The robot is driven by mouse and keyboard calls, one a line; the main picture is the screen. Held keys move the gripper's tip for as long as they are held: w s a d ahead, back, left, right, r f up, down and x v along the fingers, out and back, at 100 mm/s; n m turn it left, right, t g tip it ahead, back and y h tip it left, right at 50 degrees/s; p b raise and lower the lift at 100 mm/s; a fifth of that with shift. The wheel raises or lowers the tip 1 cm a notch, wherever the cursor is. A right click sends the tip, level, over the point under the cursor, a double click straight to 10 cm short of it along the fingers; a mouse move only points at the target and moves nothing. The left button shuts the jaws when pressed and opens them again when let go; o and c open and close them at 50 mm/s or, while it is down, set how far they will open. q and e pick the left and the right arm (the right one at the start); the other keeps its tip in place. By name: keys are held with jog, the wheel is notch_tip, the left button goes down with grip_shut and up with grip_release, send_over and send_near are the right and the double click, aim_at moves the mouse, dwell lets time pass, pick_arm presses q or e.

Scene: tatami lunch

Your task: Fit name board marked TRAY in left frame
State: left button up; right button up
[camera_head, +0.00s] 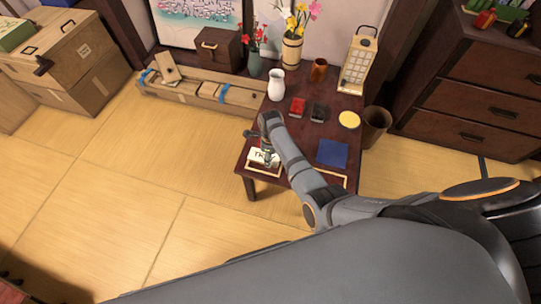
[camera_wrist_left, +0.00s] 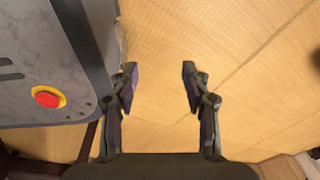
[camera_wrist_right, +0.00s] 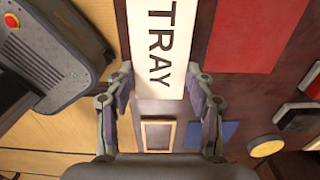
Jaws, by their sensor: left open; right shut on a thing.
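The white name board marked TRAY (camera_wrist_right: 163,45) is between the fingers of my right gripper (camera_wrist_right: 160,92), which is shut on its near end. In the head view the board (camera_head: 258,156) is at the table's front left corner, with my right gripper (camera_head: 266,146) over it. The left frame (camera_head: 250,166) shows as a thin wooden edge by the board; the rest is hidden. I cannot tell whether the board is inside it or above it. The right frame (camera_wrist_right: 145,136) is empty in the right wrist view. My left gripper (camera_wrist_left: 158,88) is open and empty, over the floor.
The dark table (camera_head: 315,128) also bears a blue square (camera_head: 332,152), a yellow disc (camera_head: 349,120), a white vase (camera_head: 276,85) and small red and black items. A large red patch (camera_wrist_right: 258,35) lies beside the board.

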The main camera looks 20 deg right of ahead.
notch_tip(320, 180, down, 4)
jog(key=b, duration=0.2)
jog(key=shift+r+b, duration=0.15)
jog(key=shift+b, duration=0.25)
pick_arm(q)
jog(key=shift+w+a+f, duration=0.1)
jog(key=shift+w+f, duration=1.3)
jog(key=shift+f, duration=0.15)
pick_arm(e)
jog(key=shift+f, duration=0.45)
pick_arm(q)
jog(key=shift+r, duration=0.2)
jog(key=shift+r, duration=0.25)
jog(key=shift+f, duration=0.1)
pick_arm(e)
jog(key=shift+f, duration=0.35)
